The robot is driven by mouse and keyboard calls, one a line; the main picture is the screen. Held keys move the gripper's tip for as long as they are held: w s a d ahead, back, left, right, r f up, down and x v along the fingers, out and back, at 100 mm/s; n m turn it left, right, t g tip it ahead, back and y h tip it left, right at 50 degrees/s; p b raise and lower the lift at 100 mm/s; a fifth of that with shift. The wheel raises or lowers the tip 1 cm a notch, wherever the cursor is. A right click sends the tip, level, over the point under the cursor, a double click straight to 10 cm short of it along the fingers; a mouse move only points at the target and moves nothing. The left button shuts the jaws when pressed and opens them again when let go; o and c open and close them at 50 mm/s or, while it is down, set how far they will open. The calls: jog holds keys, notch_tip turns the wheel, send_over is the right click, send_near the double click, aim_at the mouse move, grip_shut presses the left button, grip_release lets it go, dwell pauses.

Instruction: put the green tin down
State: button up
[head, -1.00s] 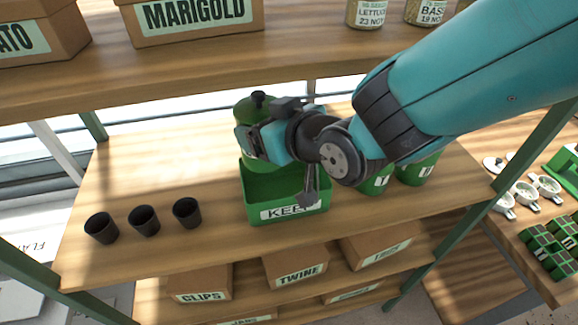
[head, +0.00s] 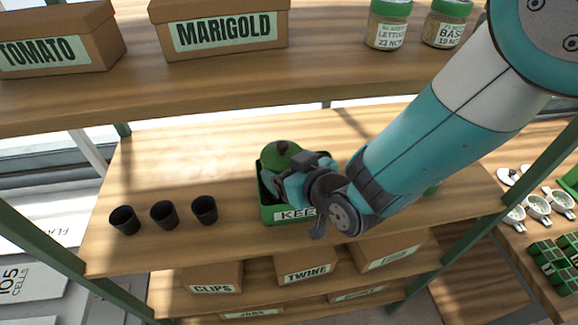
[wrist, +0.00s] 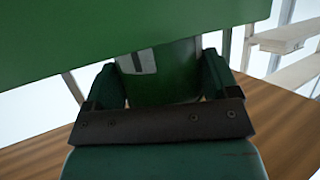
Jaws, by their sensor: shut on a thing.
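The green tin (head: 281,155) has a domed lid with a dark knob. My gripper (head: 284,182) is shut on it. The tin is over or partly inside the green KEEP bin (head: 268,212) on the middle shelf, and its lower part is hidden by my gripper and the bin wall. I cannot tell whether it touches the bin floor. In the wrist view the tin's side (wrist: 180,80), with part of a pale label, shows between my two fingers. A large green surface fills the top of that view.
Several black pots, such as this one (head: 164,214), stand left of the bin. The upper shelf (head: 330,75) holds boxes and jars. Bare shelf (head: 170,165) lies behind the pots.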

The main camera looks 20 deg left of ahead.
jog(key=shift+f+b, duration=0.55)
jog(key=shift+b, duration=0.1)
jog(key=o, duration=1)
jog(key=shift+r, duration=0.1)
jog(key=shift+r+p, duration=0.3)
jog(key=shift+p, duration=0.15)
jog(key=s+d+r+m+g+h+b, duration=0.1)
jog(key=s+d+r, duration=0.3)
jog(key=d, duration=0.6)
jog(key=s+d+r+m+g+h+b, duration=0.1)
jog(key=s+d+r+m+g+h, duration=0.1)
jog(key=d, duration=0.8)
jog(key=s+d+r+m+g+h+b, duration=0.1)
jog(key=s+d+r+g+h+b, duration=0.1)
jog(key=s+d+r+g+h, duration=0.2)
jog(key=shift+s+d+r+m, duration=0.1)
jog(key=shift+s+d+r, duration=0.5)
jog(key=shift+d, duration=0.5)
jog(key=shift+s+d+r+m, duration=0.1)
jog(key=shift+s+d+r, duration=0.5)
jog(key=shift+d, duration=0.5)
jog(key=shift+s+d+r+m, duration=0.1)
jog(key=shift+s+d+r, duration=0.3)
jog(key=shift+s+d, duration=0.55)
